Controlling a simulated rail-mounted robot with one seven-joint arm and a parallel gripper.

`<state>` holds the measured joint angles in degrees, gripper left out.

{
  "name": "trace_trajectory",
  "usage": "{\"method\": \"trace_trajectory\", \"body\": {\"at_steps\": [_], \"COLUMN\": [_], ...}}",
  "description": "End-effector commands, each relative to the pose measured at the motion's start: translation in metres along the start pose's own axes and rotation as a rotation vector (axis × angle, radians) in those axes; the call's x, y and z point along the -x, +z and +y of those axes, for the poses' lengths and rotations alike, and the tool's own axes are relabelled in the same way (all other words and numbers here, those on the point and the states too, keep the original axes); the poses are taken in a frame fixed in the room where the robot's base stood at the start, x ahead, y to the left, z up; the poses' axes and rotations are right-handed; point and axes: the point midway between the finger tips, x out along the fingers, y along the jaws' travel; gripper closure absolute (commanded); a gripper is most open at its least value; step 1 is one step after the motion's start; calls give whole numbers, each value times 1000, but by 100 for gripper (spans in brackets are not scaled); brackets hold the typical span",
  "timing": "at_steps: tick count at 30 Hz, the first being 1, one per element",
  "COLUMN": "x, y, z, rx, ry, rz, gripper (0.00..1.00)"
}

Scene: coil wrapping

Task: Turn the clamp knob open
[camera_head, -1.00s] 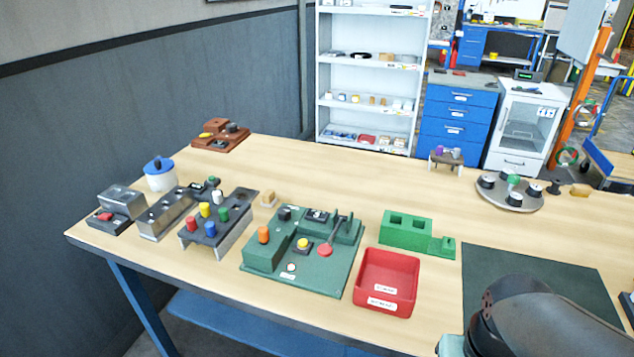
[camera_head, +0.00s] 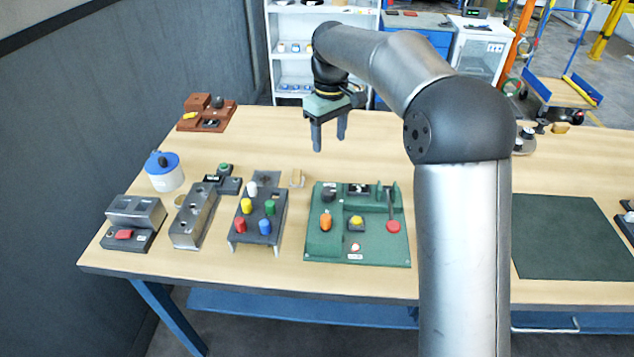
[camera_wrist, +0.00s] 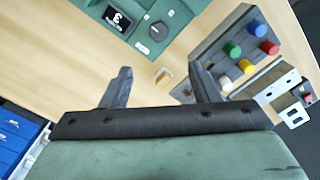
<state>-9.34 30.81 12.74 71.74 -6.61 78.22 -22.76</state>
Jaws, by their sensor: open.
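The green machine (camera_head: 370,250) stands on the table, left of my arm in the head view. It carries an orange knob (camera_head: 326,222), a black knob (camera_head: 329,193), a yellow button (camera_head: 357,222) and a red-ended lever (camera_head: 393,226). I cannot tell which of these is the clamp knob. My gripper (camera_head: 329,138) is open and empty, pointing down above the table, behind the machine and apart from it. In the wrist view, the open fingers (camera_wrist: 160,78) show nothing between them but table and a small tan piece. The black knob (camera_wrist: 156,31) and a display reading 3 (camera_wrist: 117,17) appear beyond them.
A grey stand with coloured pegs (camera_head: 257,235), a metal block (camera_head: 192,222), a blue-lidded pot (camera_head: 164,172) and a brown fixture (camera_head: 208,115) occupy the table's left. A dark mat (camera_head: 565,240) lies right. The rear middle is mostly clear.

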Motion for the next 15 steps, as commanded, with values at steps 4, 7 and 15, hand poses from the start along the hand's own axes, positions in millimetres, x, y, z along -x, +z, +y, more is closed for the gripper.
{"method": "trace_trajectory", "body": {"at_steps": [4,7,15], "x": [-24,-45,-104], "y": [2,2,2], "z": [0,0,0], "rx": [-1,-1,-3], "ry": [-1,-2,-2], "rz": [-3,-4,-3], "gripper": [44,44,44]}}
